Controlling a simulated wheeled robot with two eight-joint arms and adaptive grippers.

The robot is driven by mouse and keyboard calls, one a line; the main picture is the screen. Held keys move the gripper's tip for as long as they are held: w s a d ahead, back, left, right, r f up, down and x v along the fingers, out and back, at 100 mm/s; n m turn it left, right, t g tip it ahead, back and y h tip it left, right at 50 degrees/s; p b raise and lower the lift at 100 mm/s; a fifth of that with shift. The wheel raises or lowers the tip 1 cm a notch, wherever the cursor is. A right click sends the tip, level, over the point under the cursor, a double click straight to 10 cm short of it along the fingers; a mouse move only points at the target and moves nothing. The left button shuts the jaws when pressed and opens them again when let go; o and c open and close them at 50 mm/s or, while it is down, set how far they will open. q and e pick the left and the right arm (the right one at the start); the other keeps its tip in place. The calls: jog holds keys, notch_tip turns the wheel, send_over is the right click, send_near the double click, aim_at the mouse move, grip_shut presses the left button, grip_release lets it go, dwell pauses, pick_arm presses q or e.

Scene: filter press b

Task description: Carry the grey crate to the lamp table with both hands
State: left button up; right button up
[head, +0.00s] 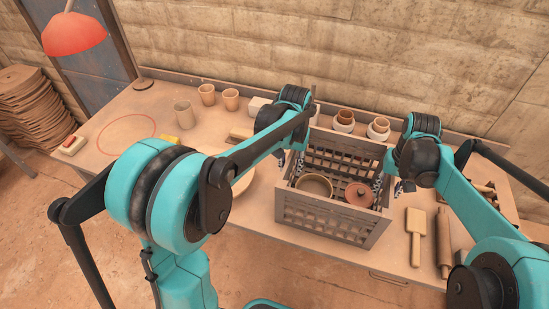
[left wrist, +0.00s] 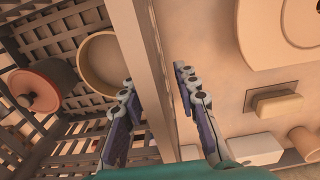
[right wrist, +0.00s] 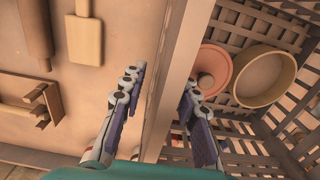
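The grey slatted crate (head: 335,222) stands on the table in the head view, with a tan bowl (head: 314,185) and a lidded reddish pot (head: 360,195) inside. My left gripper (left wrist: 158,80) straddles one crate side wall (left wrist: 150,60), one finger inside and one outside, with a gap to the wall. My right gripper (right wrist: 161,78) straddles the opposite side wall (right wrist: 182,65) the same way, also open. The red-shaded lamp (head: 75,33) hangs over the left end of the table (head: 95,120), where a red circle (head: 126,134) is marked.
A wooden paddle (head: 416,235) and a rolling pin (head: 443,243) lie right of the crate. Cups (head: 207,94) and jars (head: 344,120) stand along the back. A yellow block (head: 170,140) and a red-topped box (head: 71,145) lie near the circle, whose inside is clear.

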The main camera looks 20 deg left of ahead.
aim_at(393, 179)
pick_arm(q)
notch_tip(393, 179, up, 12)
jog(key=shift+f, duration=0.15)
pick_arm(e)
jog(key=shift+r, duration=0.3)
notch_tip(393, 179, up, 11)
jog(key=shift+r, duration=0.2)
jog(key=shift+s+f, duration=0.1)
dwell(0.5)
